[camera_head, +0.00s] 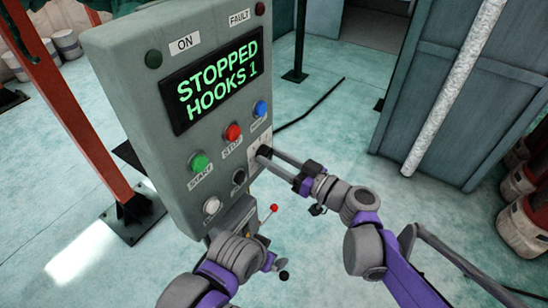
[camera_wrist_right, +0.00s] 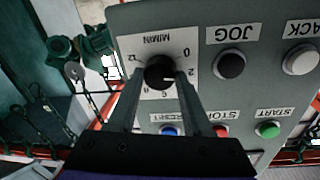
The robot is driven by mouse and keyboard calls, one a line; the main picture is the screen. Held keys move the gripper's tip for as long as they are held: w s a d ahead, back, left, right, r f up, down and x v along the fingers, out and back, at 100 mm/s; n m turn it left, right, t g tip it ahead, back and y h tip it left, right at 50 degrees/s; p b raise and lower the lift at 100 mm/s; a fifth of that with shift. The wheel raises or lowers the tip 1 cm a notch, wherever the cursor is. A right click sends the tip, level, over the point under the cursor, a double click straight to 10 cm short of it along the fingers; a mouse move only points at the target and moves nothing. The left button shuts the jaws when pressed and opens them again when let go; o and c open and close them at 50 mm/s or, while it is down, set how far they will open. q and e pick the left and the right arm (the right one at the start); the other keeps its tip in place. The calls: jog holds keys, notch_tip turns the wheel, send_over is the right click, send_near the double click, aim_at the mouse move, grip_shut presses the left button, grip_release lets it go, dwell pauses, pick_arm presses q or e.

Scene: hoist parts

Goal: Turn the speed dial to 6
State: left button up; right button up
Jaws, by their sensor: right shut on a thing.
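The speed dial is a black round knob (camera_wrist_right: 158,72) on a white scale plate marked M/MIN in the right wrist view, where the panel appears upside down. Digits such as 0, 2 and 6 show around it; I cannot tell where its pointer stands. My right gripper (camera_wrist_right: 157,80) is shut on the knob, one finger on each side. In the head view the right gripper (camera_head: 272,156) reaches the knob at the panel's lower right edge. The grey control panel (camera_head: 140,85) has a display (camera_head: 215,82) reading STOPPED, HOOKS 1. My left arm shows at the bottom; its gripper cannot be made out.
Beside the dial are a black JOG button (camera_wrist_right: 231,65), a green START button (camera_head: 198,162), a red STOP button (camera_head: 233,131) and a blue button (camera_head: 260,108). A red-balled lever (camera_head: 273,208) stands below the panel. An orange post (camera_head: 75,105) is at the left.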

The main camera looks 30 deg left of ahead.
grip_shut()
jog(key=shift+m, duration=0.3)
jog(key=m, duration=0.2)
jog(key=shift+m, duration=0.4)
jog(key=m, duration=0.3)
jog(key=shift+h, duration=0.3)
jog(key=m+g+b, duration=0.1)
jog(key=m, duration=0.3)
jog(key=shift+w+m, duration=0.1)
jog(key=shift+m, duration=0.2)
jog(key=shift+m+b, duration=0.4)
jog(key=shift+m, duration=1.4)
jog(key=shift+g, duration=0.4)
